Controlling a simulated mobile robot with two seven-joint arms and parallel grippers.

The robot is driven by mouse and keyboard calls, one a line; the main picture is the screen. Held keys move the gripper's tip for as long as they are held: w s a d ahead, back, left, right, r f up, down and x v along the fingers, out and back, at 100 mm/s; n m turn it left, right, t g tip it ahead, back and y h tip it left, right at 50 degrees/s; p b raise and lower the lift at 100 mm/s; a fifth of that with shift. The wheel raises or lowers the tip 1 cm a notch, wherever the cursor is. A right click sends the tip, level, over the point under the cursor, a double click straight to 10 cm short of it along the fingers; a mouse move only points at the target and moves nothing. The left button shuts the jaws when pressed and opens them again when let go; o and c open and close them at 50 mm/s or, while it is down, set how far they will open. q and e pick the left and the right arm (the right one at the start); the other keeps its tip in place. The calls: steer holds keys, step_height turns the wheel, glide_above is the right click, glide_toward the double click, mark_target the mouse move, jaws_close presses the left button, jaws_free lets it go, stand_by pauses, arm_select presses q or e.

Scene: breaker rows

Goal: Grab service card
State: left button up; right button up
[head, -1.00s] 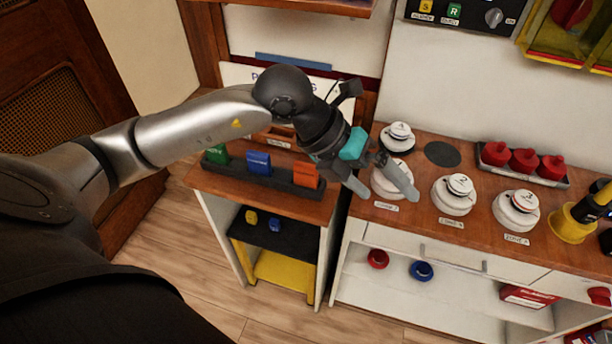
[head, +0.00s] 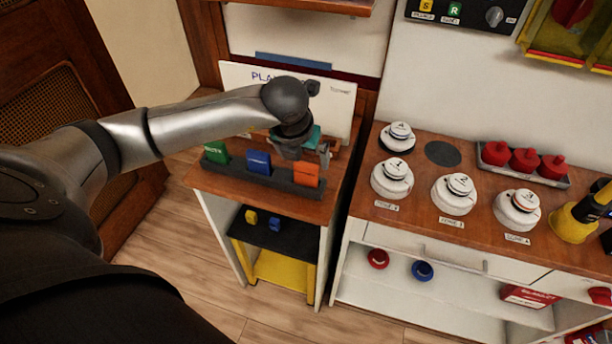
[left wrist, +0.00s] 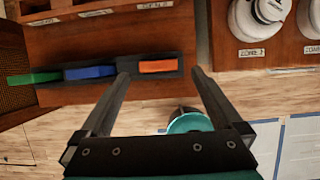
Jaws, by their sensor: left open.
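A black rack (head: 262,178) on the small wooden cabinet holds three upright cards: a green card (head: 216,153), a blue card (head: 258,162) and an orange card (head: 306,174). Their lettering is too small to tell which is the service card. My left gripper (head: 303,150) is over the rack's right end, above and behind the orange card. In the left wrist view my open left gripper (left wrist: 158,73) has its fingertips on either side of the orange card (left wrist: 158,66) in the picture, with nothing held. The blue card (left wrist: 90,72) is left of them. My right gripper is not in view.
A white sign board (head: 340,98) stands behind the rack, close to my left gripper. White round detectors (head: 392,178) stand on the wooden counter (head: 420,225) to the right. A tray with red domes (head: 524,162) is farther right. The cabinet's front edge is clear.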

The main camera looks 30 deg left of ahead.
mark_target(306, 165)
arm_select(q)
steer(key=shift+x, duration=2.9)
steer(key=shift+a, duration=0.1)
steer(key=shift+c, duration=0.4)
steer(key=c, duration=1.2)
steer(key=shift+c, duration=0.3)
steer(key=shift+r, duration=0.15)
